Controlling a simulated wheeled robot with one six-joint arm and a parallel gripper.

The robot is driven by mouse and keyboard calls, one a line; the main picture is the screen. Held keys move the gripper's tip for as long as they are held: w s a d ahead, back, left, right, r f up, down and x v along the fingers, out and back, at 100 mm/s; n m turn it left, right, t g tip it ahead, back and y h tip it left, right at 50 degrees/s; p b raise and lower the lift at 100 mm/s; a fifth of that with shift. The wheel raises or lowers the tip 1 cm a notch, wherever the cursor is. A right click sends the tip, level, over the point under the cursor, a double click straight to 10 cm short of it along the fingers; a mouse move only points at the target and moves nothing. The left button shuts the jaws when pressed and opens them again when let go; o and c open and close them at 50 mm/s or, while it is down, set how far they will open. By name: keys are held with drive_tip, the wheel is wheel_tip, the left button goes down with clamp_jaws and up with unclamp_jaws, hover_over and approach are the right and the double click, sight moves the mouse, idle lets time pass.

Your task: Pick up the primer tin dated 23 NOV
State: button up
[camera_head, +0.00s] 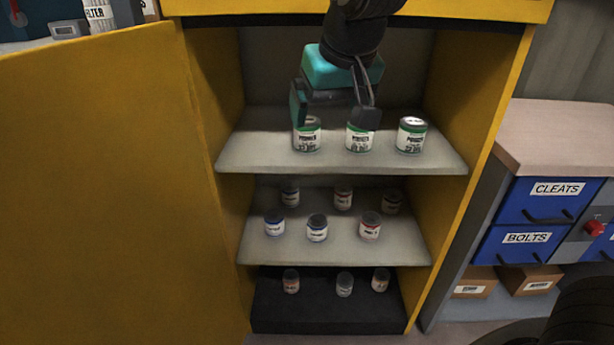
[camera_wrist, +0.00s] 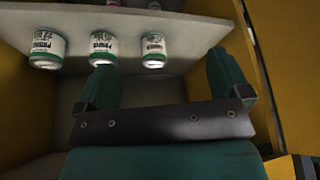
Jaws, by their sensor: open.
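Three white tins with green bands and dark print reading PRIMER stand upright on the top shelf: a left tin (camera_head: 306,137), a middle tin (camera_head: 359,138) and a right tin (camera_head: 411,136). Their dates are too small to read, so I cannot tell which is 23 NOV. My gripper (camera_head: 333,108) is open and empty, in front of the left and middle tins, its fingers partly covering their tops. In the wrist view the tins appear upside down, at left (camera_wrist: 47,48), middle (camera_wrist: 103,48) and right (camera_wrist: 153,50), beyond my gripper (camera_wrist: 165,80).
The shelves stand in a yellow cabinet with its door (camera_head: 100,190) open at left. The middle shelf (camera_head: 335,250) holds several smaller tins; the dark bottom (camera_head: 320,315) holds three. Blue drawers (camera_head: 545,200) labelled CLEATS and BOLTS stand at right.

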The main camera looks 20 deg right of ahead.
sight(307, 121)
drive_tip(key=w+f+m+t+h+b, duration=0.1)
drive_tip(key=w+f+m+b, duration=0.1)
drive_tip(key=w+f+b, duration=0.45)
drive_tip(key=w, duration=0.3)
drive_tip(key=w+d+b, duration=0.1)
drive_tip(key=w, duration=0.2)
drive_tip(key=w+f+b, duration=0.1)
drive_tip(key=w, duration=0.3)
drive_tip(key=shift+d, duration=0.4)
drive_tip(key=b+x, duration=0.2)
drive_tip(key=x, duration=0.3)
drive_tip(key=shift+w+d, duration=0.1)
drive_tip(key=shift+w, duration=0.15)
drive_tip(key=shift+c, duration=0.3)
drive_tip(key=shift+r, duration=0.1)
drive_tip(key=c, duration=1.1)
